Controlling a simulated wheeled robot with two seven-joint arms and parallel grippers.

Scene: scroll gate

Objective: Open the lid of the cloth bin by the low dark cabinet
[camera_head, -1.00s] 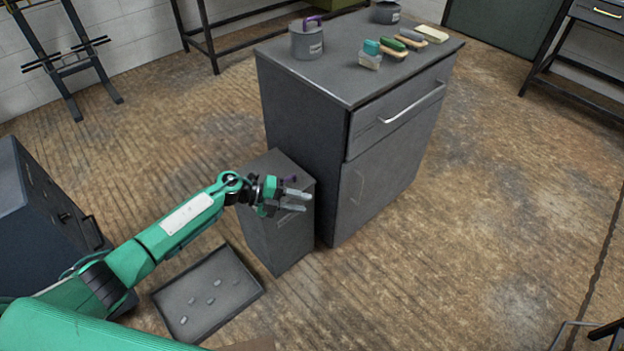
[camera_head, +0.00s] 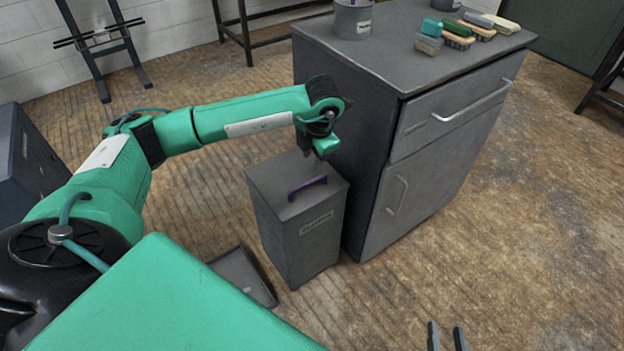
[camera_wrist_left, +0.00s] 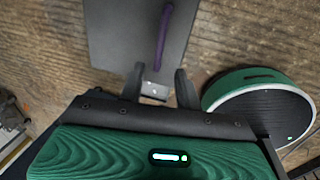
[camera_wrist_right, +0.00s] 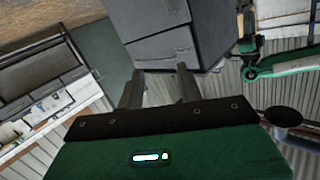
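The cloth bin (camera_head: 305,245) is a narrow dark grey box with a label on its front, standing on the floor against the left side of the low dark cabinet (camera_head: 430,170). Its flat lid (camera_head: 275,183) is shut, with a purple bar handle (camera_head: 308,187) on top. In the left wrist view the purple handle (camera_wrist_left: 162,38) lies beyond the fingers, apart from them. My left gripper (camera_wrist_left: 158,80) is open and empty; in the head view it is mostly hidden behind the wrist above the lid's back edge. My right gripper (camera_head: 446,336) is open and empty, low over the floor.
A dark tray (camera_head: 243,275) lies on the floor left of the bin, partly covered by my body. The cabinet top holds a grey pot (camera_head: 353,20) and several brushes or blocks (camera_head: 457,35). A dark cabinet (camera_head: 25,165) stands at the left. The floor at right is clear.

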